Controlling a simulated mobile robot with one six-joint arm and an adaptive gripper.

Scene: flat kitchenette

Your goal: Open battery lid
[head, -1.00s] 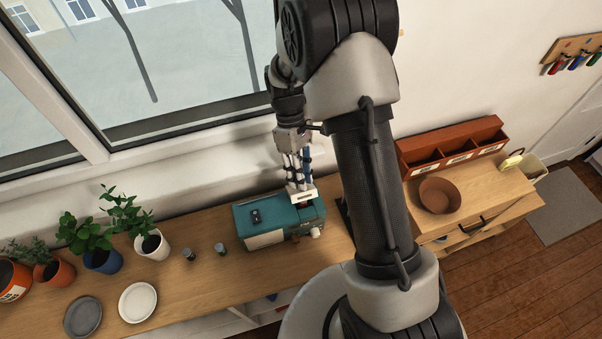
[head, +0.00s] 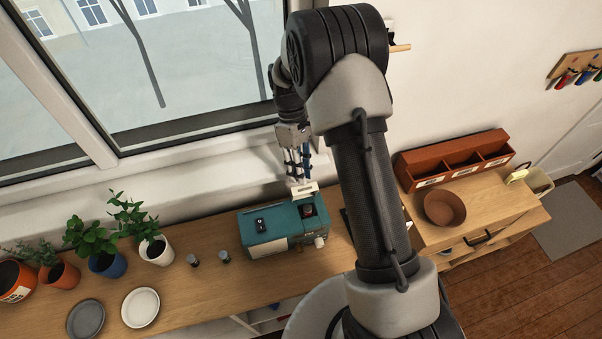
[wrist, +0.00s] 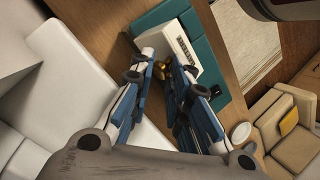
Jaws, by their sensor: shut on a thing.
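A teal device (head: 268,229) with a cream front stands on the wooden counter. A small cream lid (head: 304,189) with dark marking is at my fingertips, above the back edge of the device. A dark open recess (head: 308,211) shows in the device's top below it. My gripper (head: 302,180) points down and is shut on the lid. In the wrist view, my gripper (wrist: 164,58) has its blue-and-white fingers at the near end of the lid (wrist: 168,42), with the teal body (wrist: 206,52) beside it. I cannot tell whether the lid is still joined to the device.
Two small cylinders (head: 224,257) (head: 194,260) stand left of the device. Potted plants (head: 150,248) and two plates (head: 140,307) are farther left. The window wall is close behind. A brown bowl (head: 445,208) and an orange compartment box (head: 455,160) are on the right.

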